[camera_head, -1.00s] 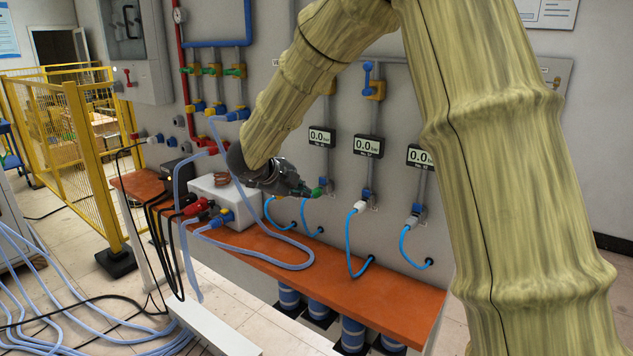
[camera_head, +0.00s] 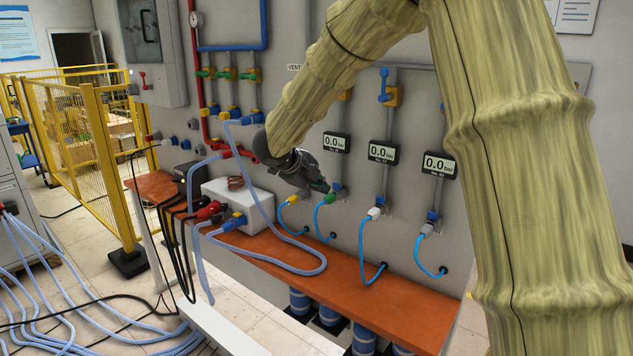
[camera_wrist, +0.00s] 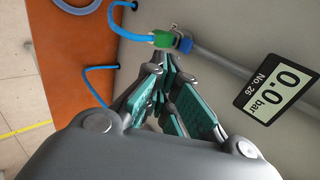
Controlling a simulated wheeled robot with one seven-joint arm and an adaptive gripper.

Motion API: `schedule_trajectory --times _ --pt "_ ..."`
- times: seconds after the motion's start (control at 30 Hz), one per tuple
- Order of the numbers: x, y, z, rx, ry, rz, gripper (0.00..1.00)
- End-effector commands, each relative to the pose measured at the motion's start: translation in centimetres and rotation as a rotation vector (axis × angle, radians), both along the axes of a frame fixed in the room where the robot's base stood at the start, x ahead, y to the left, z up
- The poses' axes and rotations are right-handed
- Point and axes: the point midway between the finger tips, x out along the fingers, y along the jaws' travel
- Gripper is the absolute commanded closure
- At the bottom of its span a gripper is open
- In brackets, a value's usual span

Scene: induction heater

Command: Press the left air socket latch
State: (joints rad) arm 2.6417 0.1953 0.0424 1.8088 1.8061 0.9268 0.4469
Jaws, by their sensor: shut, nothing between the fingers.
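Several air sockets are on the grey wall, each with a blue hose plugged in. The green plug (camera_head: 328,199) sits below my gripper and also shows in the wrist view (camera_wrist: 162,40), beside a blue socket part (camera_wrist: 184,44). A yellow plug (camera_head: 292,199) is to its left, its socket largely hidden behind my gripper. My gripper (camera_head: 321,187) is shut and empty, in front of the wall. In the wrist view its fingertips (camera_wrist: 166,62) point at the green plug and its socket. I cannot tell whether they touch. No latch shows clearly.
An orange bench (camera_head: 350,286) runs below the sockets, with a white box (camera_head: 237,206) and loose hoses on its left. Pressure displays (camera_head: 384,152) hang above the sockets. White (camera_head: 374,212) and grey (camera_head: 427,229) plugs are to the right.

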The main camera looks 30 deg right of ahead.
Motion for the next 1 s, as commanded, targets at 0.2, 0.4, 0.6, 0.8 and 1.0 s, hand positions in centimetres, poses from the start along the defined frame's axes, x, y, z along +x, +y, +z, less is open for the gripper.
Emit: schedule_trajectory --times 0.2,0.4,0.6,0.8,1.0 --pt "1.0 -2.5 -2.5 -0.001 0.003 0.0 1.0" --pt "2.0 -4.9 -3.9 -0.002 -0.001 -0.001 1.0" --pt "2.9 -6.9 -4.0 -0.001 0.0 -0.001 1.0" --pt "3.2 -7.8 -4.1 0.0 0.001 0.001 1.0" --pt "3.2 -7.8 -4.1 0.0 0.001 0.001 1.0"
